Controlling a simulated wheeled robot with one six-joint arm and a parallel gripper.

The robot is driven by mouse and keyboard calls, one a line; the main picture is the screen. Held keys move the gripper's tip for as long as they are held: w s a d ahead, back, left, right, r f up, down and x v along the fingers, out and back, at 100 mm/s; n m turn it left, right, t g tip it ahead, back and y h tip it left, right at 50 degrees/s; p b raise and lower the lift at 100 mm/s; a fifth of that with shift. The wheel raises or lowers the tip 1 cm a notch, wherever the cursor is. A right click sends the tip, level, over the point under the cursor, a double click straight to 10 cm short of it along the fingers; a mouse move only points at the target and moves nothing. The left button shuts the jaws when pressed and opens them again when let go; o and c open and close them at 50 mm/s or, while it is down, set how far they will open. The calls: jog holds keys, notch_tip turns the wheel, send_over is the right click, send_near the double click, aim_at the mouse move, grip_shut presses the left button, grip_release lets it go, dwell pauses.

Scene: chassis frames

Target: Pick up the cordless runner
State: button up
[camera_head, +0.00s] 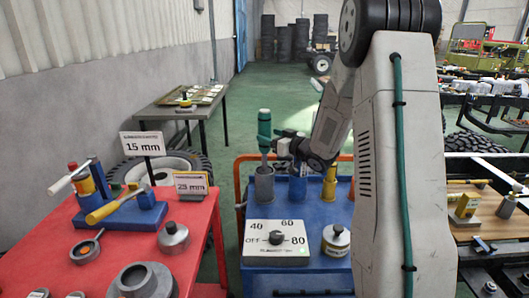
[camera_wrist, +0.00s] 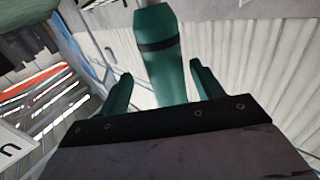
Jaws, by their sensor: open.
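A green upright tool, which I take to be the cordless runner (camera_head: 264,122), stands in a grey cup-like holder (camera_head: 264,186) on the blue cart. My gripper (camera_head: 270,146) reaches in from the right at its body, below the top. In the wrist view the green tool with a dark band (camera_wrist: 158,45) stands between my two green fingers. The fingers are open, one on each side, with a visible space to each. Whether either finger touches it I cannot tell. The tool's lower end is hidden in the holder.
The blue cart (camera_head: 318,215) also holds a blue holder (camera_head: 297,188), a yellow one (camera_head: 329,184), a dial box (camera_head: 276,240) and a round metal can (camera_head: 336,240). A red table (camera_head: 50,240) with tools and signs stands at the left. Green floor lies beyond.

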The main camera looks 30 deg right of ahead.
aim_at(261, 132)
jog(key=w, duration=0.1)
jog(key=w+a, duration=0.1)
jog(key=w, duration=0.2)
jog(key=shift+w+a+f, duration=0.1)
jog(key=shift+w+a, duration=0.2)
grip_shut()
